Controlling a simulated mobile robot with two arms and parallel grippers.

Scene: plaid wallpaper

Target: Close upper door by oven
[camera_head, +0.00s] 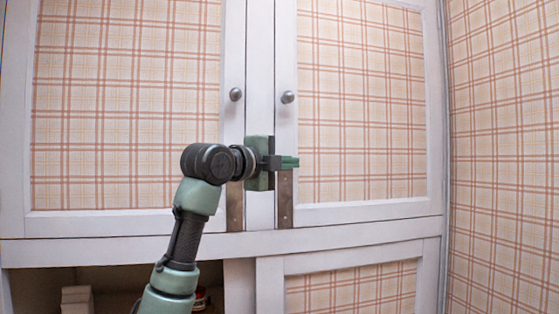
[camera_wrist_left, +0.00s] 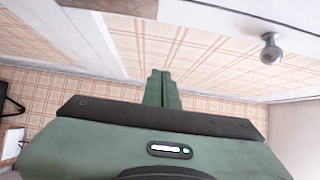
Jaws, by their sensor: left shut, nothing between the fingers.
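Two upper cupboard doors with white frames and plaid panels show in the head view, the left door (camera_head: 128,110) and the right door (camera_head: 360,110). Each has a round grey knob by the middle post, the left knob (camera_head: 235,94) and the right knob (camera_head: 288,97). Both doors look flush with the frame, though a small gap cannot be ruled out. My left gripper (camera_head: 289,162) is shut and empty in front of the right door's inner edge, below its knob. Its closed fingertips also show in the left wrist view (camera_wrist_left: 162,88), near a knob (camera_wrist_left: 271,49). Contact cannot be told. My right gripper is out of view.
Below the upper doors runs a white rail (camera_head: 130,250). An open dark compartment at the lower left holds a pale object (camera_head: 76,299). A plaid lower door (camera_head: 350,290) stands at the lower right. A plaid wall (camera_head: 505,150) bounds the right side.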

